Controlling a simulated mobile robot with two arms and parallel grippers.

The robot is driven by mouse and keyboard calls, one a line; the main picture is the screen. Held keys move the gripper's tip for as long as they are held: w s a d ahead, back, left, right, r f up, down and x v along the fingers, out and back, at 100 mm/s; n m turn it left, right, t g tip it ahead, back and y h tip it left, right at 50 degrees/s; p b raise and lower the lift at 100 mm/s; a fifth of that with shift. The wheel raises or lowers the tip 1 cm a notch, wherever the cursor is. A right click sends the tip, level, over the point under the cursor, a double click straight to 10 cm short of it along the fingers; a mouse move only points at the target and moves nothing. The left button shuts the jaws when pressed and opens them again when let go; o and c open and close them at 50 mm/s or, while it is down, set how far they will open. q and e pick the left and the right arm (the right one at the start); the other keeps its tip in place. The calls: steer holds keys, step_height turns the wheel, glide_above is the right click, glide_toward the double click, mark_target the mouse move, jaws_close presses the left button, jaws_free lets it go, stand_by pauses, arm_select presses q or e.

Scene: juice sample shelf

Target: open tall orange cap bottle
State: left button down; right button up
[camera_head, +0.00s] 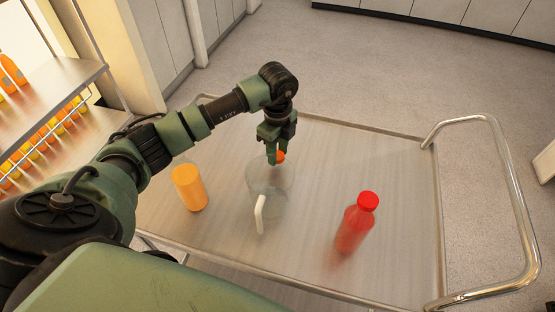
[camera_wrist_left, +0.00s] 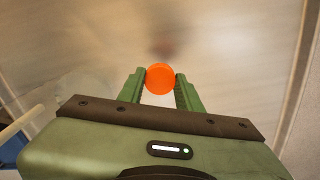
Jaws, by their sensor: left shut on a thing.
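My left gripper (camera_head: 278,150) points down over the cart and is shut on an orange cap (camera_head: 281,156). The wrist view shows the round cap (camera_wrist_left: 160,79) between the two green fingertips (camera_wrist_left: 160,88), with no bottle visible under it. An orange juice bottle (camera_head: 188,188) stands on the cart to the left of the gripper, apart from it. Its upper end is pale and close to my arm, and I see no orange cap on it. My right gripper is not in view.
A clear pitcher (camera_head: 268,180) with a white handle (camera_head: 259,214) stands below the gripper. A red bottle with a red cap (camera_head: 356,224) stands to the right. The cart (camera_head: 390,165) has bare room at right. A shelf with bottles (camera_head: 50,84) is at left.

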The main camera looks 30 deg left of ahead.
arm_select(q)
step_height(320, 180, down, 4)
steer(key=shift+r, duration=0.1)
steer(key=shift+f, duration=0.2)
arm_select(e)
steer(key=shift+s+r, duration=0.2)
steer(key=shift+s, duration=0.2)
